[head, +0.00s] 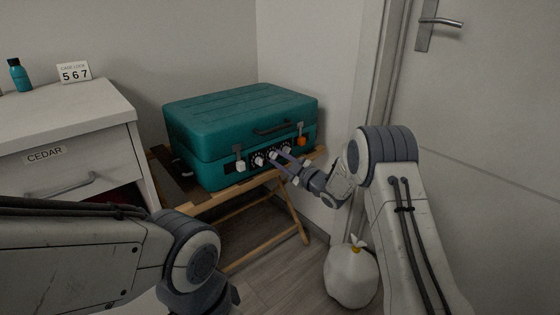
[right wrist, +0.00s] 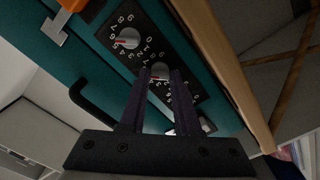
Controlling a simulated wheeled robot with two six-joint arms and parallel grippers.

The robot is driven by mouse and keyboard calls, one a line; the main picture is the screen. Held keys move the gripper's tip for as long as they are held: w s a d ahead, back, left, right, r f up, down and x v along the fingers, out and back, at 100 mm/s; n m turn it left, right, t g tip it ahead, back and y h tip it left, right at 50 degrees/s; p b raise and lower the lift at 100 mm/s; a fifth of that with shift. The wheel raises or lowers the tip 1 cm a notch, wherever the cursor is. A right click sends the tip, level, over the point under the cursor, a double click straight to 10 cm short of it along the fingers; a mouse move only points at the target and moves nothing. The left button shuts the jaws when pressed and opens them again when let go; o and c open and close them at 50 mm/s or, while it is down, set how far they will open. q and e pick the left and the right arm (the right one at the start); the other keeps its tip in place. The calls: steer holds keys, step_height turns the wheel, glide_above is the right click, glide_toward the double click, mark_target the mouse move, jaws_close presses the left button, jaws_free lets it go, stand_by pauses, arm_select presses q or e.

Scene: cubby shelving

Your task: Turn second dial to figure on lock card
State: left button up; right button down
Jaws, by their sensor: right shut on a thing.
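A teal suitcase (head: 235,125) lies shut, with a black lock panel of three numbered dials on its front. My right gripper (head: 277,158) is at this panel. In the right wrist view, its dark fingers (right wrist: 158,82) are shut on the middle, second dial (right wrist: 160,70), hiding much of it; its setting cannot be read. The dial nearest the orange latch, the third dial (right wrist: 129,39), is free, with a red pointer mark. The remaining dial is largely behind the fingers. The lock card (head: 75,72) reads 5 6 7. My left gripper is out of view.
The suitcase rests on a wooden folding stand (head: 290,207). A white latch (head: 240,165) and an orange latch (head: 301,141) flank the dials. A cabinet marked CEDAR (head: 60,125) is left, a door (head: 500,110) right. A tied white bag (head: 350,277) is on the floor.

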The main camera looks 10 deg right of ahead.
steer(key=c, duration=0.6)
jaws_free()
steer(key=p+v, duration=0.3)
steer(key=v, duration=0.7)
steer(key=shift+s+d, duration=0.15)
steer(key=shift+s, duration=0.1)
